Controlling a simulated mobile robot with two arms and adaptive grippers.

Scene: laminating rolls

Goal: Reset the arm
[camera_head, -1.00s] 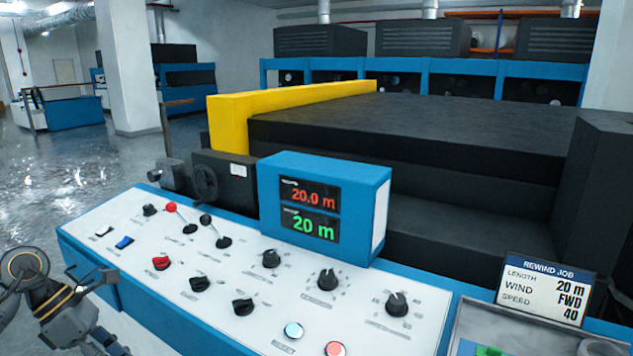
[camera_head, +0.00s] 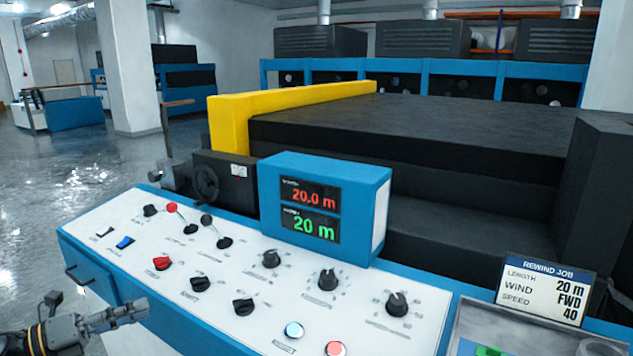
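My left gripper (camera_head: 140,307) is at the lower left, in front of the blue console's left end, with its fingers pointing right. It is seen nearly side-on, so I cannot tell whether it is open or shut. Nothing shows in its fingers. My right gripper is out of view. The display box (camera_head: 325,200) reads 20.0 m in red and 20 m in green.
A grey tray (camera_head: 462,335) with something green stands at the lower right. A large black machine with a yellow side bar (camera_head: 290,103) is behind the console. Open floor (camera_head: 50,200) lies left.

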